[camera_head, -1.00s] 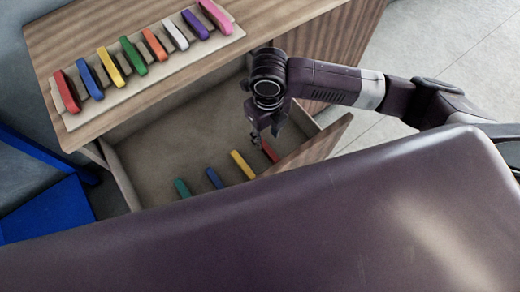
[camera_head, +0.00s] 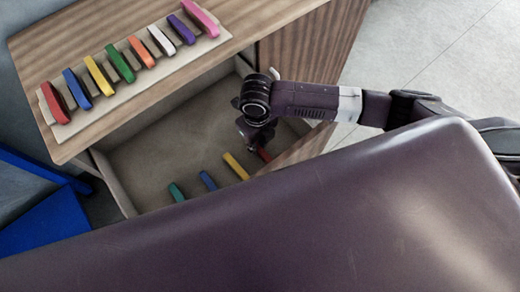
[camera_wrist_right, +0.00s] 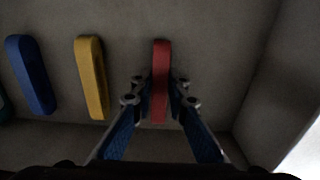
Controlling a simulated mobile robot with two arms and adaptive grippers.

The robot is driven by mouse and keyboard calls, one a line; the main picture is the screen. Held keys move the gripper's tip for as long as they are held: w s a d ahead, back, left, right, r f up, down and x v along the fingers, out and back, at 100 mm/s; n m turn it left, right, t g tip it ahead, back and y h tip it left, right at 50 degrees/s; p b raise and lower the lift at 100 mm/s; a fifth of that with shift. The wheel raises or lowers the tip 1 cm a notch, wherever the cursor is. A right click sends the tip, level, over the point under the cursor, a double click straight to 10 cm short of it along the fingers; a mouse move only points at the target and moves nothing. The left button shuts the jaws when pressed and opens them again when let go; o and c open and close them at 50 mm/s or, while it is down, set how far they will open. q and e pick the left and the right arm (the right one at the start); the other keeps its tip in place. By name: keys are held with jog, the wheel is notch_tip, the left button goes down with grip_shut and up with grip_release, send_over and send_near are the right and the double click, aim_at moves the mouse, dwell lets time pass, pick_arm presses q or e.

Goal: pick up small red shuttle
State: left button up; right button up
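The small red shuttle (camera_wrist_right: 161,75) lies in the open drawer (camera_head: 165,150), at the right end of a row of shuttles. In the right wrist view my right gripper (camera_wrist_right: 161,92) is open, with one blue-padded finger on each side of the shuttle's near half. Narrow gaps show beside the shuttle at the fingertips. In the head view my right gripper (camera_head: 257,140) is low in the drawer and hides part of the red shuttle (camera_head: 265,155). My left gripper is not in view.
The drawer wall (camera_wrist_right: 280,90) is close on the right. Larger coloured shuttles stand in a rack (camera_head: 150,82) on the cabinet top.

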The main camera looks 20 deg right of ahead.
grip_shut()
jog(key=shift+r, duration=0.1)
